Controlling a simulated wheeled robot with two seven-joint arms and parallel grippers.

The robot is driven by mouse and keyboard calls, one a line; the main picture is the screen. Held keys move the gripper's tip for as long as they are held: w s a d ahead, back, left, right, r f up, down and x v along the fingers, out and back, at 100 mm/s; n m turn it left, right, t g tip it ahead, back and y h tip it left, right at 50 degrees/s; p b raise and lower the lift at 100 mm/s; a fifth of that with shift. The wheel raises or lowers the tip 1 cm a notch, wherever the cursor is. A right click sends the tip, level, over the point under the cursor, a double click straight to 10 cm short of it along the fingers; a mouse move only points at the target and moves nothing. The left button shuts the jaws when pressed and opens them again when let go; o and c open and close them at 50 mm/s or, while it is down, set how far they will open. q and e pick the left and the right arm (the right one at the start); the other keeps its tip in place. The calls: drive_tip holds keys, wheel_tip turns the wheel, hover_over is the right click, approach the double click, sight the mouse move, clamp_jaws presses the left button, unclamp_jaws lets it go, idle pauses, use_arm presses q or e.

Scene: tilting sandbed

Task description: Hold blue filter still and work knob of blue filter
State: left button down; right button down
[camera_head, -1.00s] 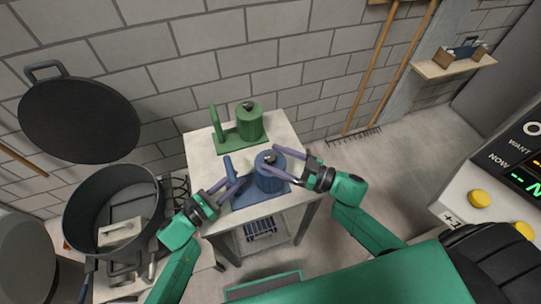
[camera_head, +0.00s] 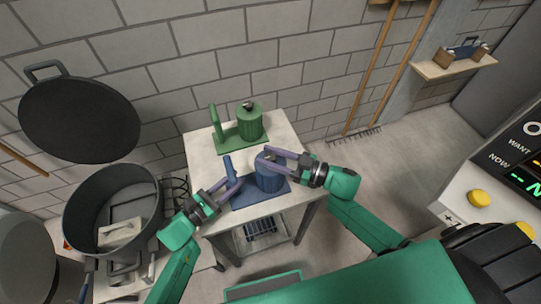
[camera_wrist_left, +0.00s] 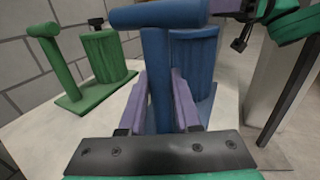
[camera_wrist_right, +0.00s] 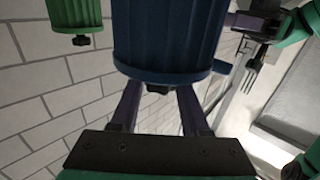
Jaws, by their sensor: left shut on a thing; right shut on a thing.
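The blue filter (camera_head: 268,181) stands upright on the small table, with a ribbed cylinder and a handle post on a flat blue base. My left gripper (camera_head: 231,187) is shut on the handle post (camera_wrist_left: 156,75), one finger on each side of it, below the crossbar. My right gripper (camera_head: 262,157) is at the top of the cylinder, shut on the small dark knob (camera_wrist_right: 157,89). The knob shows between the finger tips in the right wrist view. In the head view the fingers hide most of the knob.
A similar green filter (camera_head: 239,128) stands behind on the table (camera_head: 199,150). A large dark pot (camera_head: 113,207) stands left of the table. A brick wall is behind. A control panel (camera_head: 490,180) stands at the far right.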

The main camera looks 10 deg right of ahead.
sight(270, 157)
drive_tip(key=n+g+y, duration=0.1)
drive_tip(key=n+g, duration=0.2)
drive_tip(key=g, duration=0.1)
drive_tip(key=n+g+y, duration=0.2)
drive_tip(key=n+g, duration=0.1)
drive_tip(key=g, duration=0.2)
drive_tip(key=shift+w+y, duration=0.15)
drive_tip(key=shift+y, duration=0.15)
drive_tip(key=shift+s+a+f+n+g, duration=0.1)
drive_tip(key=shift+f+n+g, duration=0.05)
drive_tip(key=shift+n+g, duration=0.9)
drive_tip(key=shift+s+f+n+g, duration=0.1)
drive_tip(key=shift+n+g, duration=0.55)
drive_tip(key=shift+g, duration=1.1)
drive_tip(key=shift+r+n+g, duration=0.15)
drive_tip(key=shift+n+g, duration=0.15)
drive_tip(key=shift+c, duration=1.9)
unclamp_jaws()
drive_tip(key=shift+r, duration=0.15)
wheel_tip(270, 157, up, 10)
drive_tip(key=shift+f, duration=0.1)
